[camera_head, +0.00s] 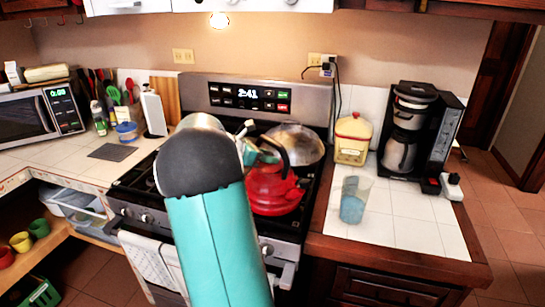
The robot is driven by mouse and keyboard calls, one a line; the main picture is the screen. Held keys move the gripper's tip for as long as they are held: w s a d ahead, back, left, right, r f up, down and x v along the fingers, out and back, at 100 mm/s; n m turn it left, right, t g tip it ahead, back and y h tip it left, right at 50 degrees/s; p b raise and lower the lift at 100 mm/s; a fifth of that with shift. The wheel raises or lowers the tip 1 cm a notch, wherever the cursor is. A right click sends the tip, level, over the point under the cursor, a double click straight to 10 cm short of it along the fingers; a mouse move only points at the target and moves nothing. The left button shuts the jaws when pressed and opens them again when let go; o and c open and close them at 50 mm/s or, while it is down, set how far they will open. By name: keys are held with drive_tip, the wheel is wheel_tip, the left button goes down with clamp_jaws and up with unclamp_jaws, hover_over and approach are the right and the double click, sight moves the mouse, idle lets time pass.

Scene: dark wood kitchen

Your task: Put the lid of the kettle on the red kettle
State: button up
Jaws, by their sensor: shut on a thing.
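The red kettle (275,197) stands on the front of the stove, to the right of my arm. Its black handle arches over the top. My gripper (254,153) is just above and behind the kettle's left side, partly hidden by my own teal arm. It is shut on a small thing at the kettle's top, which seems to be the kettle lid. The lid's outline is too small and covered to make out clearly. I cannot tell whether it touches the kettle's opening.
A pan with a clear cover (299,143) stands on the stove behind the kettle. A microwave (38,115) stands at left.

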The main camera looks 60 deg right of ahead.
drive_tip(key=shift+s+d, duration=0.55)
drive_tip(key=shift+d, duration=0.2)
drive_tip(key=shift+d+f, duration=0.1)
drive_tip(key=shift+f, duration=0.2)
drive_tip(key=shift+f, duration=0.15)
drive_tip(key=o, duration=1.1)
drive_tip(key=shift+c, duration=0.2)
drive_tip(key=shift+w+a+r, duration=0.2)
drive_tip(key=shift+a+r, duration=0.05)
drive_tip(key=v, duration=1.1)
drive_tip(key=shift+a, duration=0.2)
